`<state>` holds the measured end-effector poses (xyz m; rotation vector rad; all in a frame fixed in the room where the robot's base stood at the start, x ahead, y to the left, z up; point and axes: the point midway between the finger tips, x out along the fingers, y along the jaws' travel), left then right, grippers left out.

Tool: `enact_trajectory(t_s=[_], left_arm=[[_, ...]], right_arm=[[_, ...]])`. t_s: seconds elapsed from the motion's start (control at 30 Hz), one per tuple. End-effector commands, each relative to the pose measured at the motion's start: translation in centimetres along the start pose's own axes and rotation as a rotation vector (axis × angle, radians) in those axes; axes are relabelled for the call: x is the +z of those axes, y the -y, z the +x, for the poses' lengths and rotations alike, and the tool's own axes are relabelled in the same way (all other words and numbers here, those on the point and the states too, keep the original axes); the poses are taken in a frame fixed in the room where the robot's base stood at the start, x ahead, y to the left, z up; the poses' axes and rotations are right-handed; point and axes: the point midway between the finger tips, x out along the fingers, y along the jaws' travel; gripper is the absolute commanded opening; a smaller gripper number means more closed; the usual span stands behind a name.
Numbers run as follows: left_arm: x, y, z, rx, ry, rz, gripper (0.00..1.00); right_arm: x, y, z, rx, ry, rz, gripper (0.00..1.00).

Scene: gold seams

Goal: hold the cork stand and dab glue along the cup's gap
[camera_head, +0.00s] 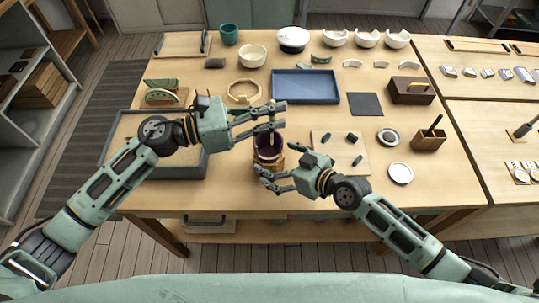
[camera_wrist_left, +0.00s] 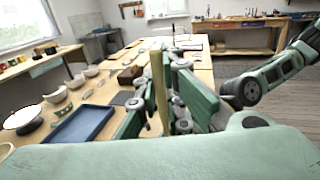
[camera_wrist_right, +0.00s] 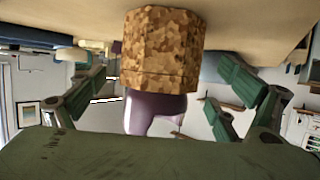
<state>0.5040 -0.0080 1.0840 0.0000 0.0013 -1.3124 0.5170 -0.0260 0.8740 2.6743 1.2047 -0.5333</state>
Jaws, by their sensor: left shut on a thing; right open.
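The purple cup (camera_head: 261,151) sits on the cork stand (camera_head: 266,166) near the table's front middle. In the right wrist view the speckled cork stand (camera_wrist_right: 160,50) appears upside down with the glossy purple cup (camera_wrist_right: 150,112) below it; a notch shows in the cup's rim. My left gripper (camera_head: 278,114) is shut on a thin wooden stick (camera_wrist_left: 159,90), held upright above the cup. The stick's lower end (camera_head: 272,139) overlaps the cup; contact cannot be told. My right gripper (camera_head: 264,178) is open, its fingers spread either side of the cork stand, with gaps visible.
A blue tray (camera_head: 306,99) and a dark mat (camera_head: 365,104) lie behind the cup. A board with small dark pieces (camera_head: 325,138) lies right of it, close to my right gripper. Bowls and white broken cups line the back edge. A wooden holder (camera_head: 429,143) stands farther right.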

Motion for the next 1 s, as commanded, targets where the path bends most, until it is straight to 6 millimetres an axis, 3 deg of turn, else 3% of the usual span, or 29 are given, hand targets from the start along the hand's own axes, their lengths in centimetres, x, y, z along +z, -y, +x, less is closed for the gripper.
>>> enact_trajectory(t_s=[0.23,0.63,1.0], left_arm=[[0.0,0.0,0.0,0.0,0.0,0.0,0.0],[0.0,0.0,0.0,0.0,0.0,0.0,0.0],[0.0,0.0,0.0,0.0,0.0,0.0,0.0]], right_arm=[[-0.1,0.0,3.1,0.0,-0.001,0.001,0.93],[0.0,0.0,3.8,0.0,0.0,0.0,0.93],[0.0,0.0,3.8,0.0,0.0,0.0,0.6]])
